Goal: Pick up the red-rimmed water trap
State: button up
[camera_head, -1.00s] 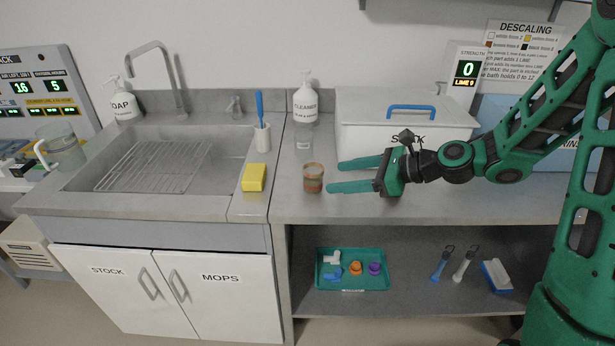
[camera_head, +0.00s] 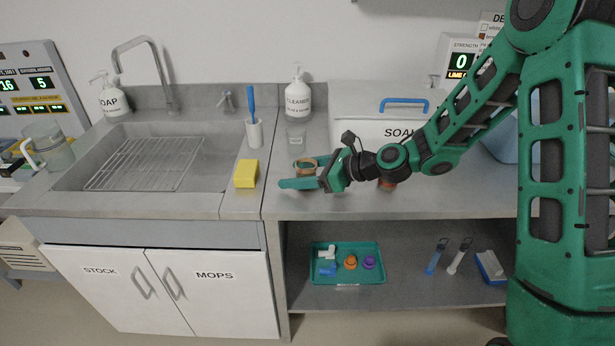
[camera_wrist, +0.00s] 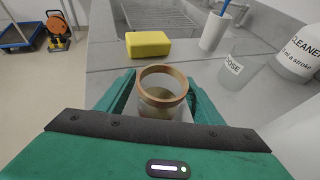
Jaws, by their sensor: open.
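A clear round cup (camera_head: 305,168) with an orange-brown rim stands upright on the steel counter; I take it for the water trap, though its rim looks more copper than red. The wrist view shows this cup (camera_wrist: 161,92) with murky brownish content at its bottom. My gripper (camera_head: 293,174) is open, low over the counter, with one finger on each side of the cup. I cannot tell whether either finger touches it. A second reddish-brown item (camera_head: 387,184) shows partly behind my wrist; most of it is hidden.
A yellow sponge (camera_head: 246,173) lies left of the cup by the sink. A brush holder (camera_head: 254,134), a clear dosing cup (camera_head: 297,138) and a cleaner bottle (camera_head: 298,98) stand behind. A white lidded bath (camera_head: 350,125) is at back right. A teal tray (camera_head: 347,278) sits on the shelf below.

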aim_at(298, 163)
jog(key=shift+w+a+f, duration=0.1)
jog(key=shift+a, duration=0.15)
jog(key=c, duration=1.2)
jog(key=shift+r, duration=0.2)
jog(key=shift+r, duration=1.45)
jog(key=shift+s+a+r, duration=0.95)
jog(key=shift+s+r, duration=0.3)
jog(key=shift+s, duration=0.4)
jog(key=shift+s+a+r, duration=1)
jog(key=shift+s+r, duration=0.3)
jog(key=shift+s, duration=0.35)
jog(key=shift+s+a+r, duration=0.95)
jog(key=shift+s+r, duration=0.3)
jog(key=shift+s, duration=0.4)
